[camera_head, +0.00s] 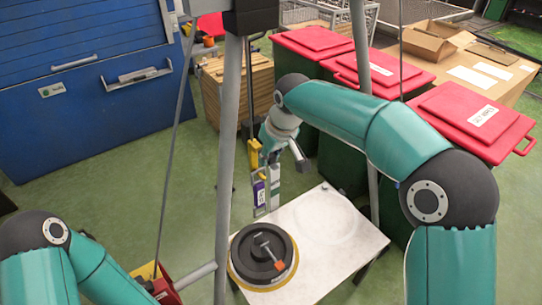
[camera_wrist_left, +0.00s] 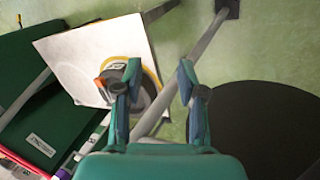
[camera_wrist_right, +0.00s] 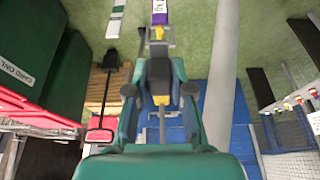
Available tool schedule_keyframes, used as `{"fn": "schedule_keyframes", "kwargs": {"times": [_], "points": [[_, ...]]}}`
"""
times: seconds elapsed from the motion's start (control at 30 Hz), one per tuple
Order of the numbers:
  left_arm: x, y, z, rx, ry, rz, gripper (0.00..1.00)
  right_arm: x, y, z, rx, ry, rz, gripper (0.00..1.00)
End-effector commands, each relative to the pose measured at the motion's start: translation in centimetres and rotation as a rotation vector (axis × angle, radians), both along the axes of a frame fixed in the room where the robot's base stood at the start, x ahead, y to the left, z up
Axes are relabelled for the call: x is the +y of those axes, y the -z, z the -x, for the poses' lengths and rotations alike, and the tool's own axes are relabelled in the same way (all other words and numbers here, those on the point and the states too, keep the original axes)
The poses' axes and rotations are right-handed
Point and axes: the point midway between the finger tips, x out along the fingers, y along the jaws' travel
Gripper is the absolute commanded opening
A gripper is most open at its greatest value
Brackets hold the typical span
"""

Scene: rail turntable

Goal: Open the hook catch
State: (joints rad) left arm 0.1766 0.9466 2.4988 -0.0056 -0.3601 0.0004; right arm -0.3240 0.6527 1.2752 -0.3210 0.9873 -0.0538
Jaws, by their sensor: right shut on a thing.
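My right gripper (camera_head: 270,148) is above the far left edge of a white board, beside an upright pale strip with a purple label (camera_head: 259,193) and a yellow piece (camera_head: 254,157). In the right wrist view my right gripper (camera_wrist_right: 160,95) is shut on a black and yellow catch piece (camera_wrist_right: 159,72); the purple label (camera_wrist_right: 159,12) shows beyond it. How the hook sits is too small to tell. My left gripper (camera_wrist_left: 155,85) is open and empty in the left wrist view; the head view shows only its arm at lower left.
The white board (camera_head: 338,258) carries a black disc (camera_head: 243,258) with an orange-tipped tool (camera_head: 278,265) on it. Grey frame poles (camera_head: 228,170) stand close by. Red-lidded bins (camera_head: 465,118) are behind right; a blue cabinet (camera_head: 90,120) is at left.

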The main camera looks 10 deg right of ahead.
Motion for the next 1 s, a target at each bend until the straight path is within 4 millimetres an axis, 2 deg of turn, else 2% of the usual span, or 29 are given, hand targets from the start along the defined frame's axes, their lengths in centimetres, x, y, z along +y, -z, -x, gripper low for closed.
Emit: {"fn": "schedule_keyframes", "kwargs": {"times": [0.3,0.77,0.8,0.9,1.0], "points": [[-0.01,0.03,0.01,0.000,0.000,0.000,0.40,0.06,-0.38,-0.37,0.080,0.001,0.044,0.00],[0.00,0.01,0.00,0.000,0.000,0.000,0.40,-0.04,-0.57,-0.31,0.090,0.003,0.049,0.00],[-0.01,0.01,0.01,0.000,0.000,0.000,0.40,-0.04,-0.58,-0.32,0.089,0.003,0.048,0.28],[0.00,0.00,0.01,0.000,0.000,0.000,0.40,-0.05,-0.56,-0.26,0.091,0.004,0.048,0.45],[0.00,0.00,0.00,0.000,0.000,0.000,0.40,-0.04,-0.54,-0.20,0.093,0.004,0.048,0.48]]}}
